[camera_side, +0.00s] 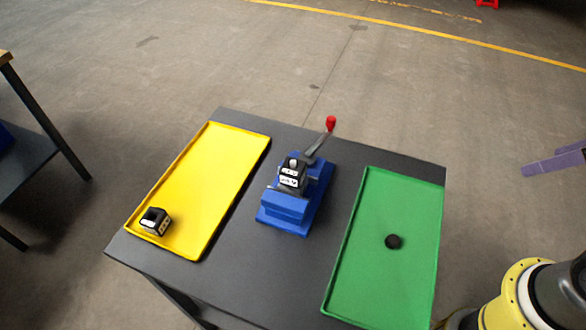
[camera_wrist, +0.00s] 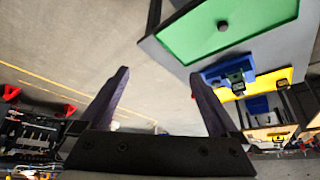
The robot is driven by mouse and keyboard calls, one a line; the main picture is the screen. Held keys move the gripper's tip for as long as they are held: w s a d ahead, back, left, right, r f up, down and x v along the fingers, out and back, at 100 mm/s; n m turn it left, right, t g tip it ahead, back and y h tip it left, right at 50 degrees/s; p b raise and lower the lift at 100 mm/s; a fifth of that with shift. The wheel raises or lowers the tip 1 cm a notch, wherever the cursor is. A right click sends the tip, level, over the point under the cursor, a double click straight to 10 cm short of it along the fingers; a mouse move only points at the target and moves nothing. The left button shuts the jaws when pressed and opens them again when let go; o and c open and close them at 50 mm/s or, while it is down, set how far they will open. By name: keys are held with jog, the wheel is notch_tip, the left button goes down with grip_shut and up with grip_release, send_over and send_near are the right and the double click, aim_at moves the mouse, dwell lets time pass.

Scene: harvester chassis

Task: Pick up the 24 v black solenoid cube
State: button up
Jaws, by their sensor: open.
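One black cube (camera_side: 155,221) with white markings sits in the near left corner of the yellow tray (camera_side: 213,180). A second black cube (camera_side: 290,174) with a white label sits in the blue vise (camera_side: 288,209); it also shows in the wrist view (camera_wrist: 236,88). I cannot read the voltage on either cube. My gripper (camera_wrist: 160,74) is open and empty, its two purple-grey fingers wide apart. It is well away from both cubes; in the side view a finger shows at the right edge, beyond the green tray.
The green tray (camera_side: 364,255) on the right of the dark table (camera_side: 227,270) holds a small black round part (camera_side: 393,241). The vise's lever with a red knob (camera_side: 331,123) stands up between the trays. Another bench (camera_side: 40,130) is at far left.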

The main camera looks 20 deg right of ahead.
jog(key=w+a+r+n+t, duration=0.1)
jog(key=w+a+r+n, duration=0.1)
jog(key=w+r, duration=0.5)
jog(key=n+g+y, duration=0.3)
jog(key=n, duration=0.4)
send_over(295, 163)
jog(key=s+d, duration=0.3)
jog(key=d, duration=0.1)
notch_tip(295, 163, down, 10)
jog(key=x, duration=0.7)
jog(key=shift+s+a+f, duration=0.2)
jog(key=shift+a+f, duration=0.1)
jog(key=shift+f, duration=0.1)
jog(key=shift+x, duration=2.75)
jog(key=shift+a+r, duration=0.15)
grip_shut()
